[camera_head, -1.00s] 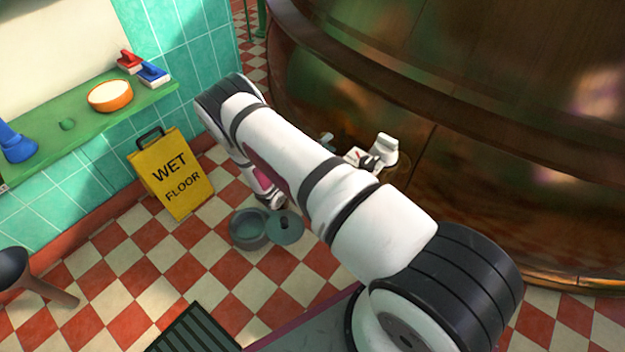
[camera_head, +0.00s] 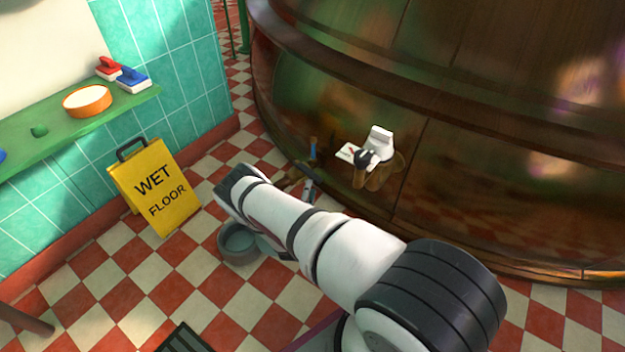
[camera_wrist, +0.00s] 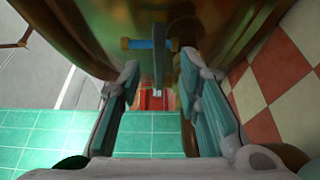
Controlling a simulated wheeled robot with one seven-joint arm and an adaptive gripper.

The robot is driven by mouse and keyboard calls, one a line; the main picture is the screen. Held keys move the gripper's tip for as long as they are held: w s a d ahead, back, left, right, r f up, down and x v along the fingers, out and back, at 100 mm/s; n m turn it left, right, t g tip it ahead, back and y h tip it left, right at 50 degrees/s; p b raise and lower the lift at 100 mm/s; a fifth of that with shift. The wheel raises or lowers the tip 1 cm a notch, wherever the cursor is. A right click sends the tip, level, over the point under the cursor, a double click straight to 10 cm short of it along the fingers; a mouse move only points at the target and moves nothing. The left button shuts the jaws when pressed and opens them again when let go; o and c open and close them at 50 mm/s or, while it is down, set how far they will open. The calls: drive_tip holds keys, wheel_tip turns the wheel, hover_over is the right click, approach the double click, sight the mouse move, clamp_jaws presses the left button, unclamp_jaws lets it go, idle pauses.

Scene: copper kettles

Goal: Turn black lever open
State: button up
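In the wrist view a dark, narrow lever-like bar (camera_wrist: 158,65) stands upright near the gap between my fingertips, beside a blue cylindrical grip (camera_wrist: 140,44). The blue part also shows at the kettle's foot in the head view (camera_head: 313,148). I cannot tell whether the bar touches a finger. My gripper (camera_wrist: 160,78) is open, its two padded fingers apart, low in front of the copper kettle (camera_head: 330,85). In the head view my arm partly hides it. A white fitting (camera_head: 380,143) with a black part (camera_head: 366,158) is on the kettle to the right.
A yellow wet-floor sign (camera_head: 160,190) stands at the left by the tiled wall. A grey pot (camera_head: 238,245) sits on the checkered floor below my arm. A green shelf (camera_head: 60,122) holds brushes and an orange bowl (camera_head: 87,101).

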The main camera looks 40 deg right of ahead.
sight(313, 174)
drive_tip(key=b+x, duration=0.2)
drive_tip(key=x, duration=0.5)
drive_tip(key=shift+w+d+b, duration=0.1)
drive_tip(key=shift+w+b, duration=0.05)
drive_tip(key=shift+b, duration=0.15)
drive_tip(key=shift+c, duration=0.3)
clamp_jaws()
